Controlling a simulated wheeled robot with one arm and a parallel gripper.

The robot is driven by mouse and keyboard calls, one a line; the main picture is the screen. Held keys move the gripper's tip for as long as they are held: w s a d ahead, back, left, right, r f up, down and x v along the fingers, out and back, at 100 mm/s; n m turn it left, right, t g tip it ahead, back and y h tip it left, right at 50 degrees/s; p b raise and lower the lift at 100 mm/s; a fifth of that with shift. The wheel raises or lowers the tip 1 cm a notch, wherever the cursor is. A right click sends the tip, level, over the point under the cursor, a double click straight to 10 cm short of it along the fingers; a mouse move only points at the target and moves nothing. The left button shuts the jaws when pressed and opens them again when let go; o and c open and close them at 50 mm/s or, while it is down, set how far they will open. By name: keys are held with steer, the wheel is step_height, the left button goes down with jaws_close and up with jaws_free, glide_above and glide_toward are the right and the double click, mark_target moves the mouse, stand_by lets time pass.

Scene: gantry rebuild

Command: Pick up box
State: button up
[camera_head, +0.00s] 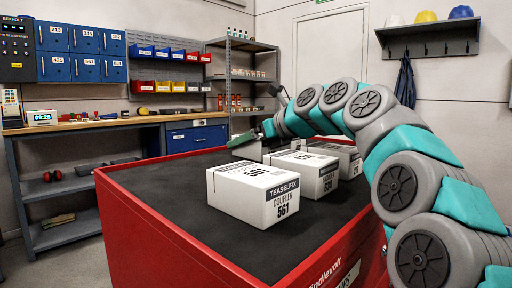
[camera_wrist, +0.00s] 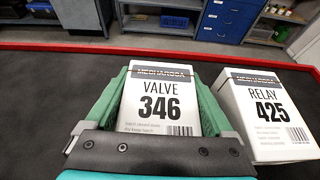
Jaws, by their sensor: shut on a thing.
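In the wrist view, a white box labelled VALVE 346 (camera_wrist: 160,98) stands between the green fingers of my gripper (camera_wrist: 158,90). The gripper is shut on this box, one finger along each side. In the head view, my gripper (camera_head: 246,146) is at the far side of the red-sided cart, partly behind a white box labelled COUPLER 561 (camera_head: 253,192). I cannot make out the held box there, nor tell whether it is lifted clear of the cart top.
A white RELAY 425 box (camera_wrist: 268,115) stands close right of the held box. A 634 box (camera_head: 305,172) and another white box (camera_head: 345,156) stand right of the COUPLER box. The dark cart top (camera_head: 150,180) is clear at left. A workbench (camera_head: 110,124) stands behind.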

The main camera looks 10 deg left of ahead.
steer(key=shift+c, duration=1.3)
steer(key=shift+r, duration=0.2)
